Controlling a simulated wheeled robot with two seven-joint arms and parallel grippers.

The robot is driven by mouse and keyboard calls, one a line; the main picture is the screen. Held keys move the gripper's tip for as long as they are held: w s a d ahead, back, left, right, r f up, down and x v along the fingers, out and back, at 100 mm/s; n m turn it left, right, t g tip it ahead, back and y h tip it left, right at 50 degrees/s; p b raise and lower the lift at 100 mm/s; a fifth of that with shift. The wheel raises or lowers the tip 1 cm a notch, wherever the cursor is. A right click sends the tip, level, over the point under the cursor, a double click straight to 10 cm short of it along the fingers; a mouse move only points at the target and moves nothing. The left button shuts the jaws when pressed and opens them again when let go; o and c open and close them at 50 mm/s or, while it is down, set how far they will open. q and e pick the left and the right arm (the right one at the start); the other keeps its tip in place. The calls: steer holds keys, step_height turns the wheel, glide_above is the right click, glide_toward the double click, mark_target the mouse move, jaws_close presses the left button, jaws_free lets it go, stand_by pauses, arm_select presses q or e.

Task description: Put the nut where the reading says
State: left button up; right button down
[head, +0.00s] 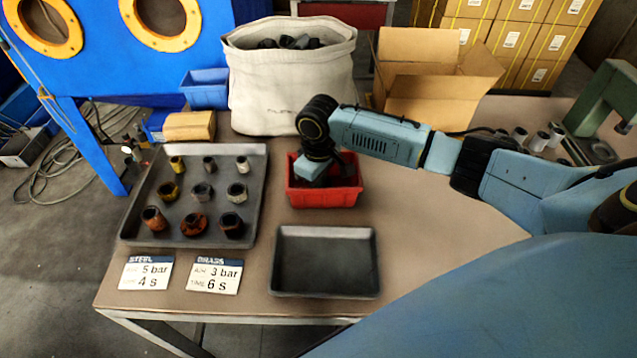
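Several nuts and bushings stand in rows on a large dark tray (134,212) at the left of the table. The back row has a yellowish one (177,164) and greyer ones. The front row has rusty brown ones (194,225) and a dark one (232,226). My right gripper (310,178) points down into a red bin (325,198). Its fingertips and the bin's contents are mostly hidden, so I cannot tell whether it holds anything. My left gripper is out of view.
A smaller dark tray (325,260) in front of the red bin is empty. A steel card (146,273) reads 5 bar, 4 s; a brass card (215,276) reads 3 bar, 6 s. A white fabric bin (290,85), an open carton (440,95) and a green press (600,100) stand behind.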

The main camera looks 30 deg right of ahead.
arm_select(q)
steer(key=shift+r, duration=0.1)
arm_select(e)
steer(key=shift+f, duration=0.25)
steer(key=c, duration=1.5)
jaws_free()
steer(key=shift+f, duration=0.1)
steer(key=shift+c, duration=0.2)
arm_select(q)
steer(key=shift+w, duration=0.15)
